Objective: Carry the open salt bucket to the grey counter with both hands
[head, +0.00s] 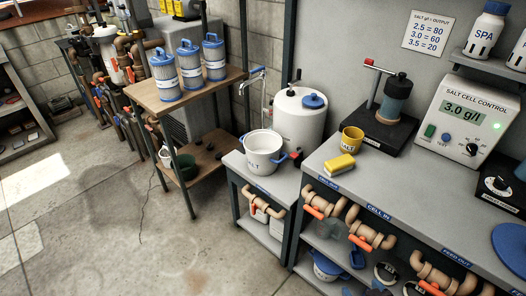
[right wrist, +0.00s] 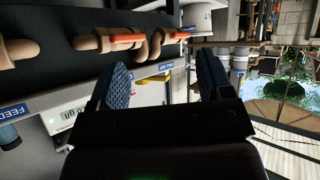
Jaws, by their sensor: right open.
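The open salt bucket (head: 262,158) is white, with part of its label showing and blue grips at its sides. In the head view it stands upright on a low grey stand (head: 284,186), below a tap. The long grey counter (head: 345,187) is just to its right and holds a yellow cup and a yellow block. My right gripper (right wrist: 162,78) shows in the right wrist view with its two blue-padded fingers apart and nothing held between them. I cannot make out either gripper in the head view. My left gripper is not seen.
A white tank (head: 299,120) stands behind the bucket. The salt cell control box (head: 467,117) and a dark stand with a clear cylinder (head: 395,100) take up the counter's back. A wooden rack (head: 184,93) with blue-capped filters is at the left. The concrete floor in front is clear.

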